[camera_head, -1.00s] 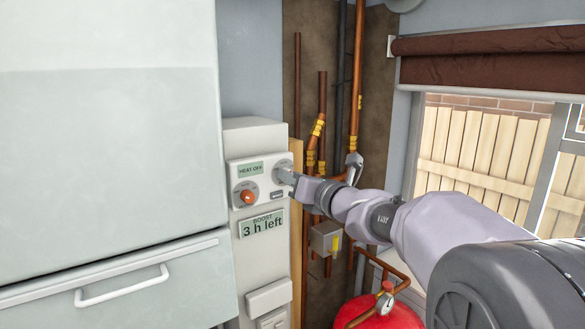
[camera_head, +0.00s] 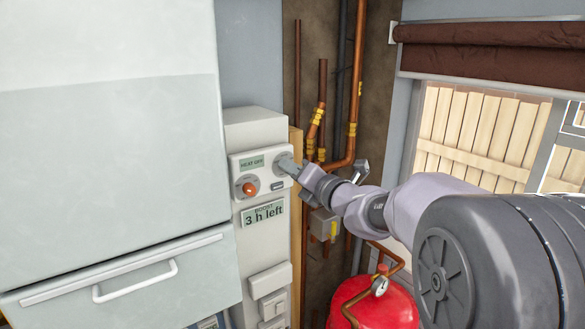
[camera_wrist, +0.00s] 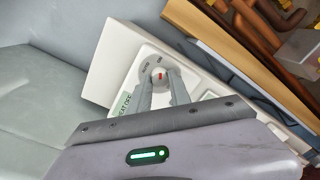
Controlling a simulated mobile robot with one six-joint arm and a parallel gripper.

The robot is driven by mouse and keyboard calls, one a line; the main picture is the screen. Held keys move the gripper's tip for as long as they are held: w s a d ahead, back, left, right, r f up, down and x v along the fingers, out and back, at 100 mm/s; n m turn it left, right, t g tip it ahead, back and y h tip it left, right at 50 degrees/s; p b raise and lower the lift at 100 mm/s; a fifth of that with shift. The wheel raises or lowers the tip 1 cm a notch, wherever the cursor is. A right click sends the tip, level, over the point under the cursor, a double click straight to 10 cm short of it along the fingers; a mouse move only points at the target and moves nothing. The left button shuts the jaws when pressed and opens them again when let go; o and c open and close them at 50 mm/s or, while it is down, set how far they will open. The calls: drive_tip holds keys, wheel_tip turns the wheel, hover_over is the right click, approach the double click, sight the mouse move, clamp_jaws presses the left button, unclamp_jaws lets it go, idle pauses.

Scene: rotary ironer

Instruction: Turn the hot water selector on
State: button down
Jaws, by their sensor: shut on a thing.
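The control box (camera_head: 236,270) is a white unit on the wall. A round grey dial (camera_head: 279,158) sits at the upper right of its panel and also shows in the wrist view (camera_wrist: 147,65), with small lettering around it and a red mark on its knob (camera_wrist: 158,74). I take this dial for the hot water selector; its lettering is too small to read. My gripper (camera_head: 291,166) is at the dial with its two fingers (camera_wrist: 165,85) shut on the knob. The fingers hide part of the dial. A display left of it reads "HEAT OFF" (camera_head: 251,163).
An orange knob (camera_head: 249,189) sits below the display, with a "BOOST 3 h left" sign (camera_head: 263,214) underneath. Copper pipes (camera_head: 359,90) run just right of the box. A red tank (camera_head: 385,308) stands below my arm. A large white cabinet (camera_head: 110,130) fills the left.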

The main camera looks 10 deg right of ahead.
drive_tip(key=c, duration=1.2)
unclamp_jaws()
drive_tip(key=b+v, duration=0.3)
drive_tip(key=v, duration=1.4)
drive_tip(key=shift+s+r, duration=0.1)
drive_tip(key=shift+s, duration=0.15)
